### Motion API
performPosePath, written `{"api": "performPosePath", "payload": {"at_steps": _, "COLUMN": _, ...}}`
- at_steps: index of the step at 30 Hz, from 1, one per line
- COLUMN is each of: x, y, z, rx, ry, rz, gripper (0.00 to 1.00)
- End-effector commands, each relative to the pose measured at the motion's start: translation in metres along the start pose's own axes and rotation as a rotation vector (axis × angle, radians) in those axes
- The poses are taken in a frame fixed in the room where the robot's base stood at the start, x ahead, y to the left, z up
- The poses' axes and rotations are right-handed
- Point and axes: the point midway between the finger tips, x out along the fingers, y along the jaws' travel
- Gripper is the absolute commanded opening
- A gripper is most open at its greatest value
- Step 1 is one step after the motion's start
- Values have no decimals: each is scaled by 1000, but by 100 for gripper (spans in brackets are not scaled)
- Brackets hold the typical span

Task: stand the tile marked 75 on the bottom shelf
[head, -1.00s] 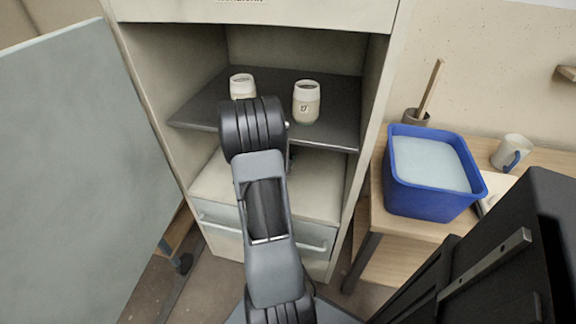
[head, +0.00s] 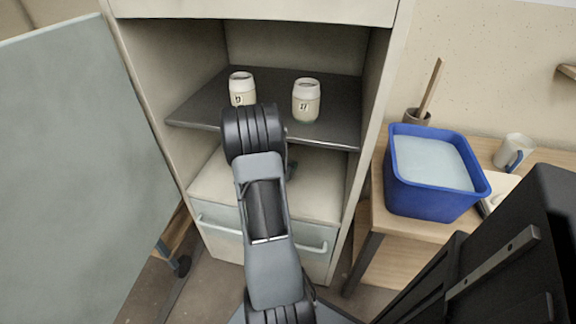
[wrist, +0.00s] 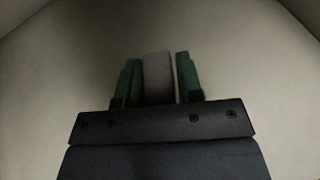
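A pale grey tile (wrist: 157,76) is between the green fingers of my gripper (wrist: 159,80) in the wrist view. A narrow dark gap shows on its right side, and its left side is close to or against the left finger, so the fingers look slightly open around it. No number shows on it. In the head view my gripper (head: 291,170) is low inside the cabinet, mostly behind my arm, over the cream bottom shelf (head: 325,185). The tile is hidden there. I cannot tell whether it touches the shelf.
Two cream jars, the left (head: 242,88) and the right (head: 306,100), stand on the dark upper shelf (head: 345,105) above my gripper. The open cabinet door (head: 80,160) is at left. A blue bucket (head: 430,205) and a mug (head: 512,150) stand on the right table.

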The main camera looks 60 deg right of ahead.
Motion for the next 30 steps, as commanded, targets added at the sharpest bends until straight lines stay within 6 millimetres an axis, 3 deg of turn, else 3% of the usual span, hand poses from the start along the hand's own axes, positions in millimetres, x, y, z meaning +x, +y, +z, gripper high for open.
{"api": "performPosePath", "payload": {"at_steps": 5, "x": 0, "y": 0, "z": 0, "rx": 0, "ry": 0, "rz": 0, "gripper": 51}}
{"api": "performPosePath", "payload": {"at_steps": 16, "x": -5, "y": 0, "z": 5, "rx": -1, "ry": 0, "rz": 1, "gripper": 52}}
{"api": "performPosePath", "payload": {"at_steps": 30, "x": -91, "y": 1, "z": 5, "rx": -2, "ry": 0, "rz": 3, "gripper": 52}}
